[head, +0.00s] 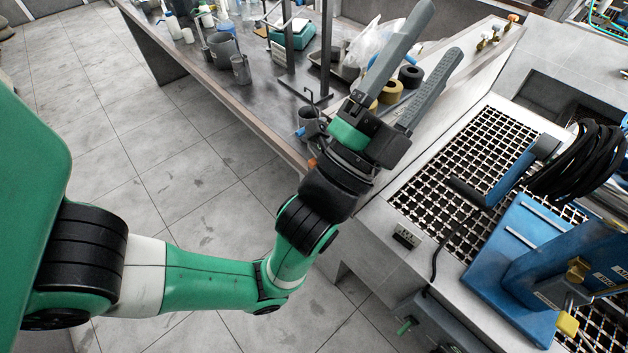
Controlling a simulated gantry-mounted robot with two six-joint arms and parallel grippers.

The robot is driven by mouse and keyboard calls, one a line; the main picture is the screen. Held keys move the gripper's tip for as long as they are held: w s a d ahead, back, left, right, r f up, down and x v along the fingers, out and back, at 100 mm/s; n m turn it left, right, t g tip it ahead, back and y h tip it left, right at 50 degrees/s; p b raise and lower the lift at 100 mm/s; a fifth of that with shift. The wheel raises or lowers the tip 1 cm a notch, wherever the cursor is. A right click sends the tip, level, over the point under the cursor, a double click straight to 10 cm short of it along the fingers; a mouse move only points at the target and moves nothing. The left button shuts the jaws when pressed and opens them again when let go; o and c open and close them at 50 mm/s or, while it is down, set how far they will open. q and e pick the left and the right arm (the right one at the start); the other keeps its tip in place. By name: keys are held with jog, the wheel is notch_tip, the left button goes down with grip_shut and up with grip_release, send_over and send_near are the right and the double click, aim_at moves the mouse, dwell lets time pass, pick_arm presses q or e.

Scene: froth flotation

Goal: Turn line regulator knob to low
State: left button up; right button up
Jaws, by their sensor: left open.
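My left gripper (437,34) is open and empty, its two long grey fingers pointing to the upper right above the bench and the edge of the grated station. I cannot tell for certain which part is the line regulator knob. Small brass fittings with orange and pale tops (488,40) stand on a ledge at the upper right, apart from the gripper. A blue machine (555,265) at the lower right carries a brass part and a yellow knob (567,323). The knob's setting is too small to read. My right gripper is not in view.
A dark bench (215,85) at the top holds beakers, a stand, a teal scale (292,35) and tape rolls (390,91). A metal grating (440,190) lies right of my arm. A black hose coil (590,160) hangs at the right. The tiled floor (130,130) is clear.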

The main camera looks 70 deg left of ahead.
pick_arm(q)
jog(key=s+a+f+m+g+b, duration=0.2)
jog(key=f+m, duration=0.4)
jog(key=f, duration=0.4)
jog(key=s+a+f+m+g+b, duration=0.1)
jog(key=s+a+f+m, duration=0.1)
jog(key=f+m, duration=0.7)
jog(key=s+f+m+g+h+b, duration=0.1)
jog(key=s+f+m+g, duration=0.15)
jog(key=s+f, duration=0.4)
jog(key=s+f+m+g+h+b, duration=0.1)
jog(key=s+f+m+b, duration=0.15)
jog(key=f, duration=0.75)
jog(key=s+f+m+g+h+b, duration=0.1)
jog(key=s+f+m+g, duration=0.15)
jog(key=s+f, duration=0.4)
jog(key=d+p+x, duration=0.1)
jog(key=p+x, duration=0.7)
jog(key=x, duration=0.5)
jog(key=shift+w+t, duration=0.4)
jog(key=shift+d+f, duration=0.1)
jog(key=shift+d, duration=0.05)
grip_shut()
